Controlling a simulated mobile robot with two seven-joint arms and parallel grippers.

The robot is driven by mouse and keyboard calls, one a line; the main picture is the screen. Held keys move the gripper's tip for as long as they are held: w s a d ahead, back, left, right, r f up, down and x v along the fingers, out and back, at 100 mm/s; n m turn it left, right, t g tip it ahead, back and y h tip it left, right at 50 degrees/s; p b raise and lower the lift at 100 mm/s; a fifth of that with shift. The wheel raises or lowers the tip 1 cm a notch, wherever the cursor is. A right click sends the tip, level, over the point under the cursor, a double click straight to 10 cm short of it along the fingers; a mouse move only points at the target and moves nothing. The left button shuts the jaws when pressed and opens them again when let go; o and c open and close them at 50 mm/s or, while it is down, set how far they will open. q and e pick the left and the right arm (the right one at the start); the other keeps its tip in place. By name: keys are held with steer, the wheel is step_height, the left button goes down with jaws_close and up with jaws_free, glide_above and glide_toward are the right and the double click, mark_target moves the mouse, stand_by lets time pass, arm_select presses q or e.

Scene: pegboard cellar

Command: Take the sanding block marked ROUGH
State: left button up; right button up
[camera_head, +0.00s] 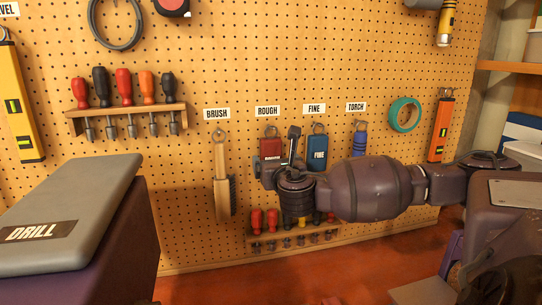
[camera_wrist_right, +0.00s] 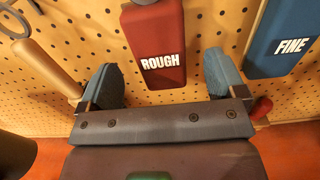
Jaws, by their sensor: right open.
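The red sanding block marked ROUGH (camera_wrist_right: 160,58) hangs on the pegboard under the ROUGH label. In the head view the block (camera_head: 271,147) is partly hidden by my right gripper (camera_head: 268,172). In the wrist view my right gripper (camera_wrist_right: 165,88) is open, its two blue-grey fingertips spread to either side of the block's lower end. My left gripper is not in view.
The blue FINE block (camera_head: 318,149) hangs close on the right and the brush (camera_head: 221,180) on the left. A torch (camera_head: 360,140) hangs further right. A screwdriver rack (camera_head: 292,238) is below. A grey-lidded DRILL case (camera_head: 75,205) stands at front left.

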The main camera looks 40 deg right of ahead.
steer(key=shift+p+x, duration=0.35)
steer(key=shift+x, duration=1.5)
steer(key=shift+f, duration=0.1)
steer(key=shift+c, duration=0.4)
steer(key=c, duration=1)
